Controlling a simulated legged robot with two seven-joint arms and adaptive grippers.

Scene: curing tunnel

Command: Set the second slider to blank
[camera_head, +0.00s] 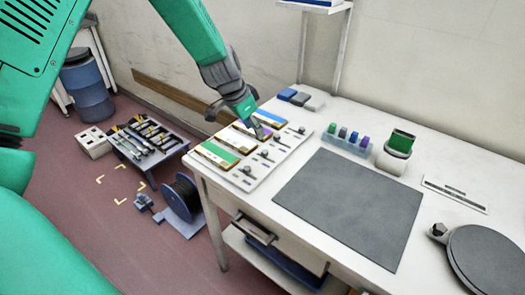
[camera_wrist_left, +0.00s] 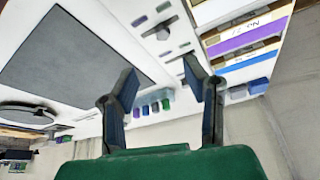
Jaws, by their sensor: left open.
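A white slider panel (camera_head: 258,178) lies at the left end of the workbench. It has a row of coloured cards, including a green card (camera_head: 216,153) and a blue card (camera_head: 269,118), each with a dark slider knob beside it. One knob (camera_head: 247,170) is by the green card. My left gripper (camera_head: 262,133) is over the panel, near the middle cards, and partly hides them. In the left wrist view the left gripper (camera_wrist_left: 160,68) is open with nothing between its fingers; a slider knob (camera_wrist_left: 162,33) is beyond the fingertips. I cannot tell which setting each slider has.
A dark grey mat (camera_head: 350,208) lies right of the panel. Behind are small blocks (camera_head: 300,99), a clear rack of coloured pieces (camera_head: 346,141) and a white pot with green top (camera_head: 397,150). A round dark plate (camera_head: 490,260) is at right.

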